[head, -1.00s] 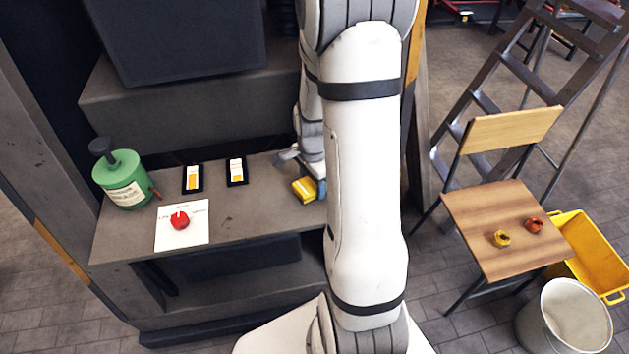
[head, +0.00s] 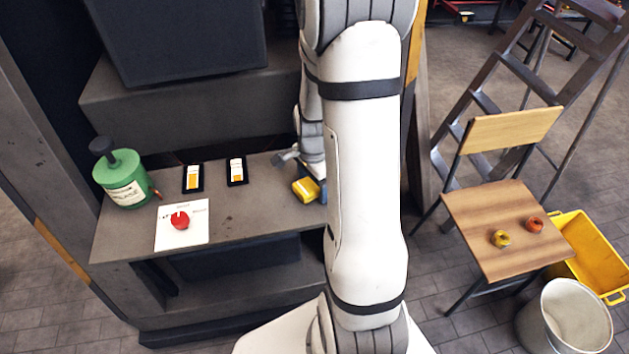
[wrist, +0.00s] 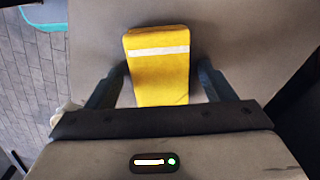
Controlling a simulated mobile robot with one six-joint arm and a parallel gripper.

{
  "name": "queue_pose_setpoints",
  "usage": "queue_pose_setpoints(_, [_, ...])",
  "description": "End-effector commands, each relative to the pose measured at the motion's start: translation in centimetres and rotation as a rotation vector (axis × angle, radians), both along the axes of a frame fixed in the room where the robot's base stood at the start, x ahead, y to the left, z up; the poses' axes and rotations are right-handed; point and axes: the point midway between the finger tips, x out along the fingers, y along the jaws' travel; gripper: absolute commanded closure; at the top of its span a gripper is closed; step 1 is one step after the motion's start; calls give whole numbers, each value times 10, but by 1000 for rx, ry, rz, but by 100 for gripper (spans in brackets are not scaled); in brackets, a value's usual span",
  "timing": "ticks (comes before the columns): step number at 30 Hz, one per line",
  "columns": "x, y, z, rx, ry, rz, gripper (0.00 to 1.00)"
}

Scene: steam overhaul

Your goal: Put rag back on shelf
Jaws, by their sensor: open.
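The yellow rag (head: 304,190), a folded block with a white stripe in the wrist view (wrist: 158,52), lies on the grey shelf (head: 240,215) near its right end. My gripper (wrist: 158,86) is open, with one dark finger on each side of the rag's near part and a gap on both sides. In the head view my gripper (head: 304,172) is beside and over the rag, partly hidden by my white arm. Whether the fingers reach down to the shelf is hard to tell.
On the shelf stand a green canister (head: 122,180), a red knob (head: 179,221) on a white card and two dark-framed gauges (head: 193,178). A wooden chair (head: 500,215) holding two small rings, a yellow crate (head: 595,255) and a bucket (head: 565,318) stand at the right.

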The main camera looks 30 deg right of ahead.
Motion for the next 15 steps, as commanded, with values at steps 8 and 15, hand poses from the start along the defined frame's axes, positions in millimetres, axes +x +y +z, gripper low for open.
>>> queue_pose_setpoints(8, [2, -1, 54, -3, -8, -1, 24])
queue_pose_setpoints(15, [1, -1, 101, -2, -6, -1, 24])
